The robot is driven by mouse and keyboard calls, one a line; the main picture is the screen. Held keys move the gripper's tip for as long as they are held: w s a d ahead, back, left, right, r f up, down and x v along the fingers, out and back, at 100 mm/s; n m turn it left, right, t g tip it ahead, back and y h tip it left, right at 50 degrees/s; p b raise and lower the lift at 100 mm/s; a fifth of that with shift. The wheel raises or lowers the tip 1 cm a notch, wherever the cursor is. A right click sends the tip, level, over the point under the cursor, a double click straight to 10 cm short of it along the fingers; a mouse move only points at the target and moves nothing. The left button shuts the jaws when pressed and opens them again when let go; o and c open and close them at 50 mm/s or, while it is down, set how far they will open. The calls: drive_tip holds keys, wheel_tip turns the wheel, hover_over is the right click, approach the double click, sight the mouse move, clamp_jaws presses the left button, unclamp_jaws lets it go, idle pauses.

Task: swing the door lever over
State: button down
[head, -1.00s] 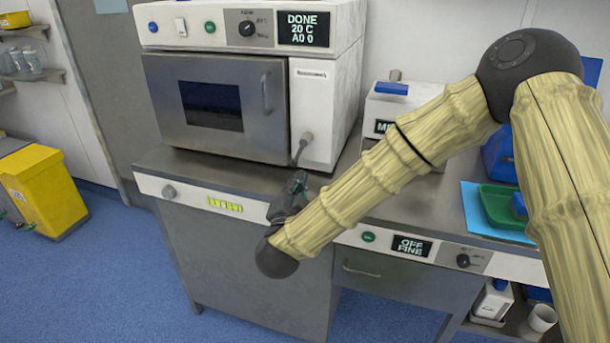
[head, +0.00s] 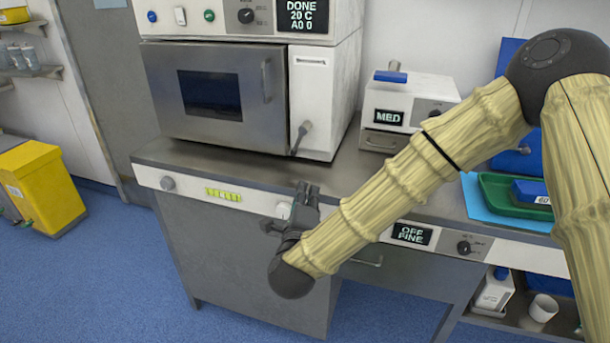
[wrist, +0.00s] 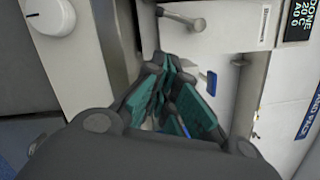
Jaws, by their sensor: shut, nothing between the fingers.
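The door lever (head: 301,137) is a short grey handle with a rounded knob on the white panel right of the steel oven-like door (head: 215,98). It slants down and to the left. In the wrist view the lever (wrist: 182,17) shows at the top, beyond the fingertips. My gripper (head: 306,193) is in front of the counter edge, below the lever and apart from it. In the wrist view my gripper (wrist: 172,75) has its teal-padded fingers drawn together, with nothing held.
The machine's display (head: 303,15) reads DONE, 20 C. The door has its own vertical handle (head: 266,82). A white box marked MED (head: 388,117) stands right of the machine, and a green tray (head: 500,205) lies farther right. The counter top (head: 235,166) before the machine is bare.

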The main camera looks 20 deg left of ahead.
sight(300, 140)
drive_tip(key=w, duration=0.3)
drive_tip(key=w+a+p, duration=0.1)
drive_tip(key=w, duration=0.5)
drive_tip(key=shift+a+r, duration=0.2)
drive_tip(key=shift+r, duration=0.2)
drive_tip(key=shift+w+a+r+p, duration=0.25)
drive_tip(key=shift+w+a, duration=0.25)
drive_tip(key=shift+a, duration=0.1)
drive_tip(key=shift+w+a+r+p, duration=0.2)
drive_tip(key=shift+w+a, duration=0.25)
drive_tip(key=shift+a, duration=0.1)
drive_tip(key=shift+w+a+r, duration=0.1)
drive_tip(key=shift+w+a, duration=0.25)
drive_tip(key=shift+a, duration=0.1)
